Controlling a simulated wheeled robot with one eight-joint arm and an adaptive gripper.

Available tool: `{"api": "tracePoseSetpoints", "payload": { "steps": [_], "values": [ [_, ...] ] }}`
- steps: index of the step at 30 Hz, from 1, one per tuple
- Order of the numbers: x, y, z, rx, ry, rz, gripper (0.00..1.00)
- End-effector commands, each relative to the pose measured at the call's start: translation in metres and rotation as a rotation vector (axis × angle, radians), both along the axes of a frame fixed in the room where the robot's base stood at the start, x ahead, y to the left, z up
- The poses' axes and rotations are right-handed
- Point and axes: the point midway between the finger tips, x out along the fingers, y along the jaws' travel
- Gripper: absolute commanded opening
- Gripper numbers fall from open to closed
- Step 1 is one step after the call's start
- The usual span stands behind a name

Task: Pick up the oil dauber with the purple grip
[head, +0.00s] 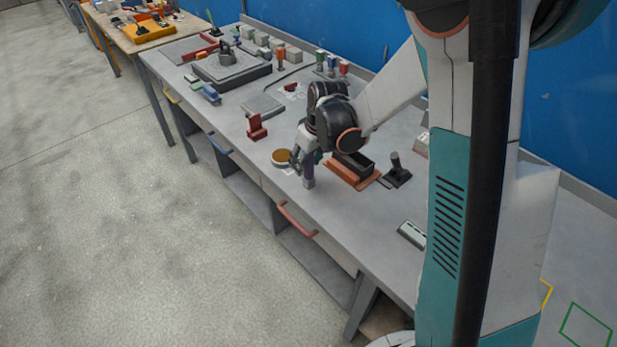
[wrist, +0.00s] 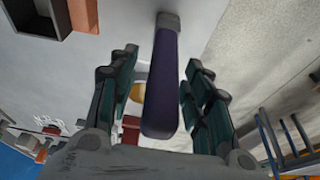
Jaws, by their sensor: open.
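The oil dauber with the purple grip (head: 308,168) stands on the grey bench near its front edge in the head view, grey end down. In the wrist view its purple grip (wrist: 160,85) runs lengthwise between the two green-padded fingers. My gripper (head: 301,163) is open around the grip in the head view. In the wrist view the fingers of my gripper (wrist: 161,62) show a gap on both sides of the grip. My gripper partly hides the dauber's upper part in the head view.
A round tin with an ochre top (head: 282,158) sits just left of the dauber. An orange tray with a dark block (head: 345,177) and a black handled tool (head: 396,173) stand to the right. A red stand (head: 257,129) is farther left. Bare bench lies in front.

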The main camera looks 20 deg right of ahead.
Motion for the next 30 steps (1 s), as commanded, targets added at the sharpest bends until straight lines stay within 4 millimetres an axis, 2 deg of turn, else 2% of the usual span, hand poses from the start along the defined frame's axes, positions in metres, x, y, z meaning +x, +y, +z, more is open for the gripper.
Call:
{"api": "tracePoseSetpoints", "payload": {
  "steps": [7,13,24,30],
  "values": [
    [0.001,0.0,-0.002,0.0,0.0,0.0,0.45],
    [0.001,0.0,-0.002,0.0,0.0,0.0,0.0],
    [0.001,0.0,-0.001,0.0,0.0,0.0,0.0],
    [0.001,0.0,0.013,0.0,0.0,0.0,0.0]
  ]
}}
